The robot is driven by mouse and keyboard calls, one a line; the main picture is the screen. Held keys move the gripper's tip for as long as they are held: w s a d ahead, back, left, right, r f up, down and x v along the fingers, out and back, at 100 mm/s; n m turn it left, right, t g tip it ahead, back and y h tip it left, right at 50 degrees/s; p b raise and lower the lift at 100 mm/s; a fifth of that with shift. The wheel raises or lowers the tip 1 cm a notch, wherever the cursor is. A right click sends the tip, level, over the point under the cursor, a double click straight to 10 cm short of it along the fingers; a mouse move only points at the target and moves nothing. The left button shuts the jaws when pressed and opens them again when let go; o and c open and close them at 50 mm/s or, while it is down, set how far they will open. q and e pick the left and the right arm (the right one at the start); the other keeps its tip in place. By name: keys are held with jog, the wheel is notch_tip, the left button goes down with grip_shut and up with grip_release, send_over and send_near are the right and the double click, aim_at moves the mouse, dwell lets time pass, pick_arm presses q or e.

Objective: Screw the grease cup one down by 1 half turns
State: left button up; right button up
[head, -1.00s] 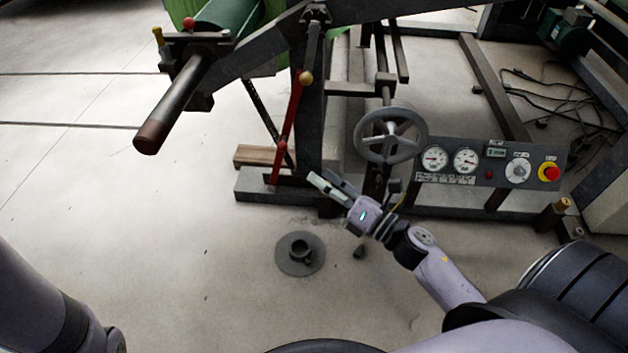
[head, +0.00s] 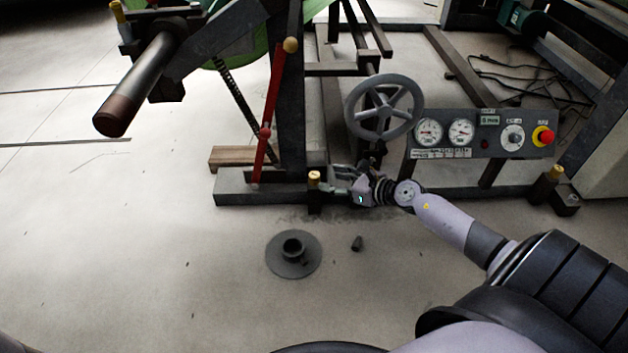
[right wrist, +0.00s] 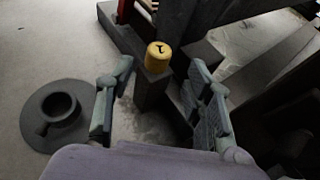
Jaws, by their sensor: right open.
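A yellow grease cup (head: 314,177) with a dark mark on its top sits on a short dark post at the front of the machine's base. In the right wrist view the cup (right wrist: 158,56) stands upright just ahead, between the two fingertips in the picture. My right gripper (head: 337,189) is open and empty, to the right of the cup in the head view. Its fingers (right wrist: 161,70) show a clear gap on each side of the cup. Whether the cup is fully between the fingers in depth is hard to tell. My left gripper is out of view.
A handwheel (head: 384,107) and a gauge panel (head: 483,134) with a red button stand behind my right arm. Another yellow cup (head: 555,172) stands at the right. A flanged dark part (head: 293,254) lies on open floor.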

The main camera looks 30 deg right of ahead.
aim_at(319, 178)
jog(key=b+x, duration=0.2)
jog(key=x, duration=0.4)
jog(key=shift+a+f, duration=0.1)
jog(key=shift+f, duration=0.05)
jog(key=shift+b+x, duration=0.45)
jog(key=shift+x, duration=0.35)
jog(key=shift+c, duration=0.6)
grip_shut()
